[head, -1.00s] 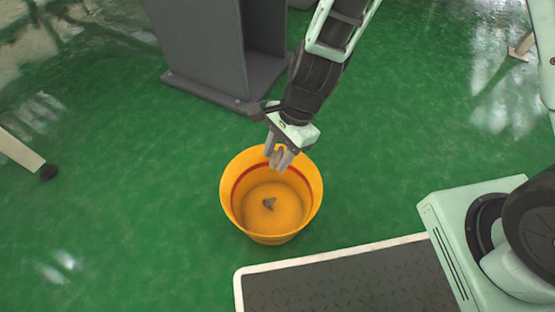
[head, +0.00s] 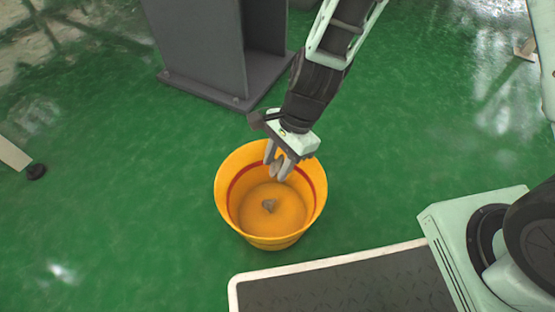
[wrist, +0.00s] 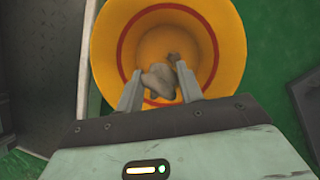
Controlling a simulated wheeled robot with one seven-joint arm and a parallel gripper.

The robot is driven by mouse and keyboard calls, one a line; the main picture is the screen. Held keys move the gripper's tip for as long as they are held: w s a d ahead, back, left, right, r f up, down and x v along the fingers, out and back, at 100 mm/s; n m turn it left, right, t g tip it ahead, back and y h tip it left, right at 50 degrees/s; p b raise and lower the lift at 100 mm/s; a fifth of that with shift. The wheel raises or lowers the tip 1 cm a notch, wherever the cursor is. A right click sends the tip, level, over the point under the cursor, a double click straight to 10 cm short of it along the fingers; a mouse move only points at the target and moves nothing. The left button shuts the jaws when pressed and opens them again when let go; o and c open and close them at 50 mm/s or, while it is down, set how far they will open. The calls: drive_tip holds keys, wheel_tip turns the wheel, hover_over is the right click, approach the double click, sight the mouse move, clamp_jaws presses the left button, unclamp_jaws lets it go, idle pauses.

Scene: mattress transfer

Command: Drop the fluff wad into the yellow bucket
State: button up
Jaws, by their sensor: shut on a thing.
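The yellow bucket (head: 226,205) stands upright on the green floor, with a red band inside; its open mouth also fills the upper middle of the wrist view (wrist: 104,60). My gripper (head: 279,171) points down over the bucket's far side. In the wrist view, my gripper (wrist: 159,74) is shut on a pale grey fluff wad (wrist: 157,82) between its two fingers.
A dark grey upright stand (head: 197,45) with a base plate is behind the bucket. A dark textured platform with a white edge (head: 330,285) lies close in front of it. Green floor is clear around the bucket.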

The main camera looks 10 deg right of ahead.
drive_tip(key=o, duration=1)
drive_tip(key=shift+o, duration=0.2)
drive_tip(key=p+v, duration=1)
drive_tip(key=v, duration=0.7)
drive_tip(key=shift+r+p, duration=0.2)
drive_tip(key=shift+p, duration=0.15)
drive_tip(key=s+d+r+n+t+h+p, duration=0.25)
drive_tip(key=s+r+n+p, duration=0.25)
drive_tip(key=s+r+n, duration=1.15)
wheel_tip(320, 180, up, 40)
drive_tip(key=w+n+p, duration=0.2)
drive_tip(key=n+p, duration=0.1)
drive_tip(key=p, duration=3.4)
drive_tip(key=shift+f+h+p, duration=0.25)
drive_tip(key=shift+h+p, duration=0.1)
drive_tip(key=shift+h, duration=0.1)
